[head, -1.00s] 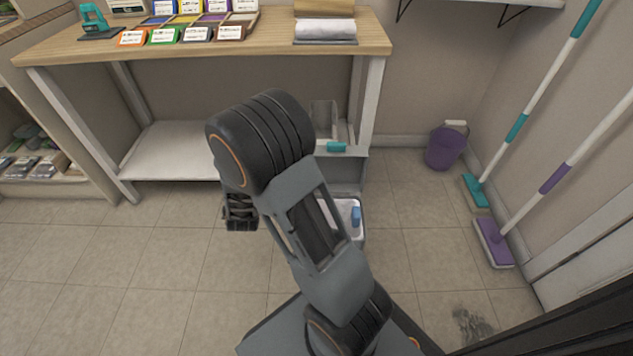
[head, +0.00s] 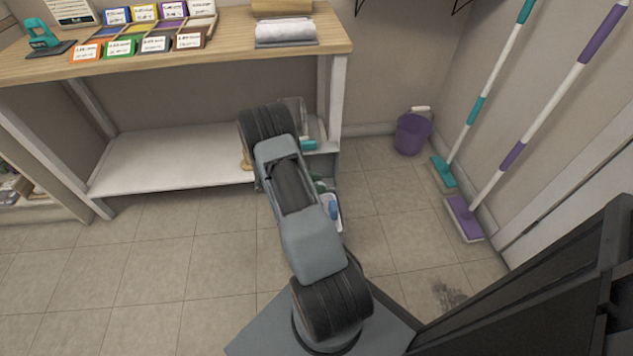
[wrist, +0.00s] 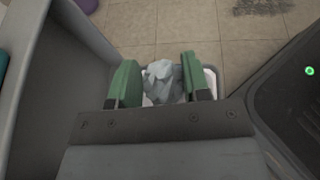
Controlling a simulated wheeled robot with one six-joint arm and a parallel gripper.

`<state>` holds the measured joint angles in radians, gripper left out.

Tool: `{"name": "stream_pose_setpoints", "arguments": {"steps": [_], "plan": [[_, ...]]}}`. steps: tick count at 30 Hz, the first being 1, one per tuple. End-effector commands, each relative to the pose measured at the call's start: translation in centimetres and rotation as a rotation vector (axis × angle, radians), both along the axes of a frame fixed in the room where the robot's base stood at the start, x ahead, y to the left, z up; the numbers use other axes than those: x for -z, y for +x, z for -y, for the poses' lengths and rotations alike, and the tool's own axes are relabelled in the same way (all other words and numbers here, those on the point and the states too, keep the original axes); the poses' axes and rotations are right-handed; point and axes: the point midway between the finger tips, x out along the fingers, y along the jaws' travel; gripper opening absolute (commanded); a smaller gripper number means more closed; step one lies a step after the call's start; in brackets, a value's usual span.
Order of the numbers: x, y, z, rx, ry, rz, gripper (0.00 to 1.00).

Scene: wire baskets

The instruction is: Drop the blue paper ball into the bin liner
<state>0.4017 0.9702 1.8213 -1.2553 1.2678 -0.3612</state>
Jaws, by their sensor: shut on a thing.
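In the wrist view my gripper (wrist: 160,72) is shut on a crumpled, pale blue-grey paper ball (wrist: 164,82), held between its two green fingers. Below the ball is a white-lined container (wrist: 210,78), mostly hidden by the ball and fingers; I take it for the bin liner. In the head view this container (head: 338,222) stands on the floor, partly hidden behind my arm, with a blue item at it. A bit of green finger shows beside my arm there; the ball is hidden.
A workbench with a low white shelf (head: 165,160) stands behind my arm, with a clear bin (head: 306,122) at its right end. A purple bucket (head: 412,132), a teal mop (head: 446,172) and a purple mop (head: 464,217) stand right. The left floor is clear.

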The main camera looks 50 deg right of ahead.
Motion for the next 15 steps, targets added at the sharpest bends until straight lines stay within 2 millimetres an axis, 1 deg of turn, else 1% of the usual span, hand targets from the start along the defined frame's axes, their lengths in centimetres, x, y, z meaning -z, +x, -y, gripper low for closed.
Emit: {"name": "stream_pose_setpoints", "arguments": {"steps": [8, 15], "plan": [[2.4, -0.1, 0.0, 0.004, 0.0, -0.001, 0.22], [5.0, -0.1, 0.0, 0.004, 0.0, 0.001, 0.22]]}}
